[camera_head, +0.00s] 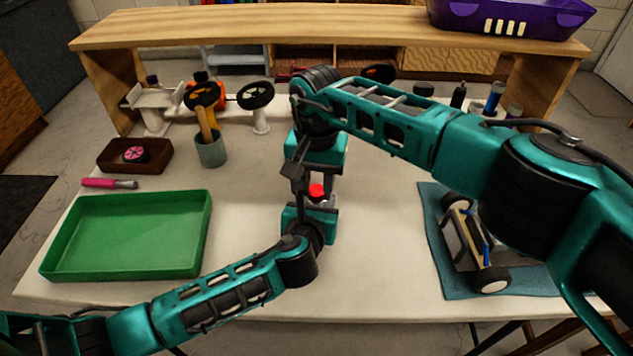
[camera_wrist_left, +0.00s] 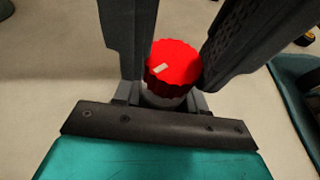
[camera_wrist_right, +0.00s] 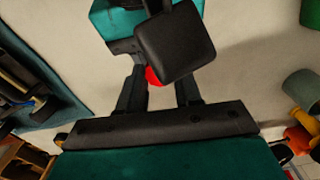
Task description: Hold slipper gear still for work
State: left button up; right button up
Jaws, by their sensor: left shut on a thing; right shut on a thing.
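A red ridged round piece (camera_head: 316,191) with a small pale mark sits on a whitish body near the middle of the table; I cannot tell for sure whether it is the slipper gear. In the left wrist view the red piece (camera_wrist_left: 173,65) shows clearly between dark fingers. My left gripper (camera_head: 318,207) is shut on it from the near side. My right gripper (camera_head: 319,182) comes down from the far side and is shut on it too. In the right wrist view a black block hides most of the red piece (camera_wrist_right: 153,76).
A green tray (camera_head: 200,235) lies at left, with a brown box (camera_head: 110,160) holding a pink-and-black part behind it. A pink-handled tool (camera_head: 100,183) lies between. A cup (camera_head: 211,152) holds tools. A car chassis (camera_head: 470,240) rests on a teal mat (camera_head: 437,225) at right.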

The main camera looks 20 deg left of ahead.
aim_at(316, 190)
jog(key=shift+m, duration=1.6)
jog(key=shift+c, duration=0.3)
jog(key=o, duration=1.1)
jog(key=shift+c, duration=0.2)
notch_tip(316, 190, up, 12)
